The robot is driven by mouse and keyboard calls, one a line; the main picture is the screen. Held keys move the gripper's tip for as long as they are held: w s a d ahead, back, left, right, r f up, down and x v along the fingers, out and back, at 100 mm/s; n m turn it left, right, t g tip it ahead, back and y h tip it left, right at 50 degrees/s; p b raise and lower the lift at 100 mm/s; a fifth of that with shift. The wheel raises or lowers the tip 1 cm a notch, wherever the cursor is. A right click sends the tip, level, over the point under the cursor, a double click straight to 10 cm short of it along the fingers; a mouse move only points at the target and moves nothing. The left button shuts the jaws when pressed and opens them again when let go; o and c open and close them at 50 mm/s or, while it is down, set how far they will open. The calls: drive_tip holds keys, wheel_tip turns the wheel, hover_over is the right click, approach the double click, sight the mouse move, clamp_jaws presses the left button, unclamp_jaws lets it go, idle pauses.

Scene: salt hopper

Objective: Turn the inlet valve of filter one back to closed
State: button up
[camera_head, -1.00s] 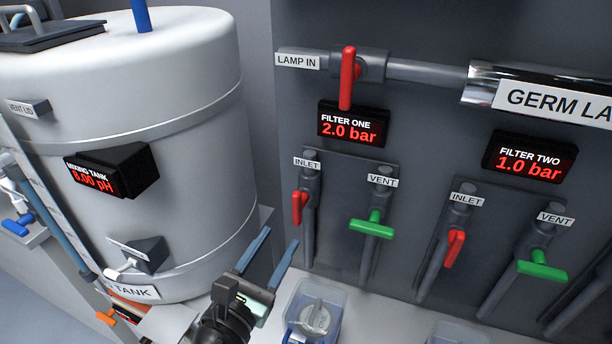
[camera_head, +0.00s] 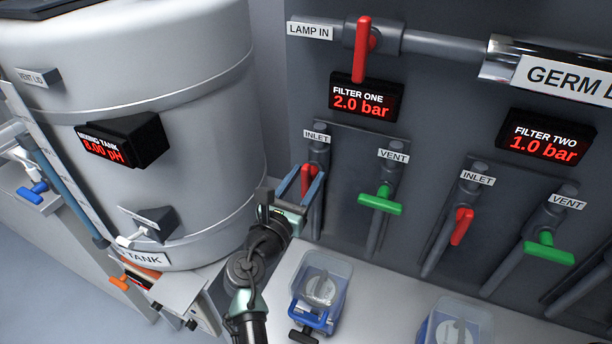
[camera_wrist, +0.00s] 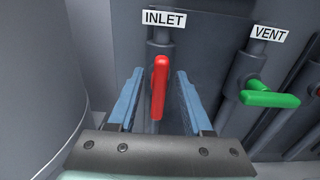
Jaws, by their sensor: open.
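The red inlet handle of filter one (camera_head: 306,182) sits on its pipe below the INLET label, left of the green vent handle (camera_head: 380,199). It points down along the pipe, slightly tilted. In the wrist view the red handle (camera_wrist: 160,87) stands between the two blue fingers of my gripper (camera_wrist: 158,95), with a gap on each side. My gripper (camera_head: 302,186) is open at the handle in the head view, and its fingers partly hide the handle. The filter one display (camera_head: 361,103) reads 2.0 bar.
The white mixing tank (camera_head: 190,110) stands close on the left of my gripper. A clear container (camera_head: 322,287) sits on the ledge below. The filter two inlet handle (camera_head: 462,227) and vent handle (camera_head: 549,254) are to the right. The red lamp-in handle (camera_head: 361,50) is above.

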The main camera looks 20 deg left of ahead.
drive_tip(key=shift+w, duration=0.35)
drive_tip(key=shift+c, duration=0.3)
clamp_jaws()
